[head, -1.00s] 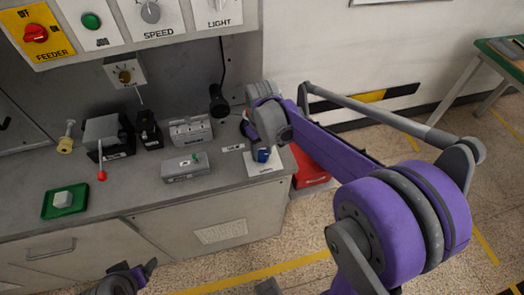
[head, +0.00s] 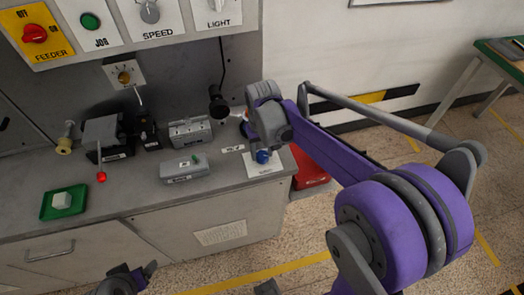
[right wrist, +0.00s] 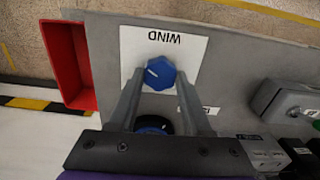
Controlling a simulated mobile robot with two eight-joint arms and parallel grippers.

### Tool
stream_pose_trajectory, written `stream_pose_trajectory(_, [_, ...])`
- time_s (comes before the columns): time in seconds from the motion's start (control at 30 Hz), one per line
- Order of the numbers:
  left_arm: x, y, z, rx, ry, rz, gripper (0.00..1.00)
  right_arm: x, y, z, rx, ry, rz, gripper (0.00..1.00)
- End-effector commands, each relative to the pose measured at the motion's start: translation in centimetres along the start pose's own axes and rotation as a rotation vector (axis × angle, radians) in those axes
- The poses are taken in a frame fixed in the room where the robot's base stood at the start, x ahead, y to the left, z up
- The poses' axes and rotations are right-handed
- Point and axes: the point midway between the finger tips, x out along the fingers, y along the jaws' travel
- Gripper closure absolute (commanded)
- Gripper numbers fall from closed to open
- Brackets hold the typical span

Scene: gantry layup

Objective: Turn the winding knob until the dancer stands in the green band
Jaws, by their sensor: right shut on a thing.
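The winding knob (right wrist: 158,74) is blue with a white pointer line. It sits on a white plate marked WIND (right wrist: 190,45). My right gripper (right wrist: 159,78) is shut on the knob, one finger on each side. In the head view the blue knob (head: 263,156) shows below my right wrist at the bench's right end. A grey box (head: 187,168) with a small green mark stands left of it. I cannot make out the dancer or its green band. My left gripper (head: 143,273) is at the lower left edge, away from the bench; its jaws are unclear.
A red bin (head: 309,170) stands right of the bench. A green tray (head: 47,207) with a pale block, a red-balled lever (head: 101,177) and several small devices are on the bench. A control panel (head: 120,30) hangs above. Floor in front is clear.

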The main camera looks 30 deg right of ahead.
Motion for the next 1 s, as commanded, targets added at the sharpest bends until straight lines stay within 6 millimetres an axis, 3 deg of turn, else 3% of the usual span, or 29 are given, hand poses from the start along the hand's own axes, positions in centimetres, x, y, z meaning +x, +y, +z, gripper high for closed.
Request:
stream_pose_trajectory(0.03, [0.0,0.0,0.0,0.0,0.0,0.0,0.21,-0.1,0.0,0.0,0.0,0.001,0.001,0.46])
stream_pose_trajectory(0.17, [0.0,0.0,0.0,0.0,0.0,0.0,0.21,0.0,0.0,0.0,0.0,0.001,0.0,0.22])
stream_pose_trajectory(0.53, [-0.1,0.0,0.0,0.0,0.0,0.0,0.21,-0.5,0.0,0.0,-0.001,0.0,0.0,0.21])
stream_pose_trajectory(1.0, [-0.7,0.0,-0.6,0.0,0.005,0.0,0.21,-8.9,0.0,0.0,0.0,0.0,0.0,0.21])
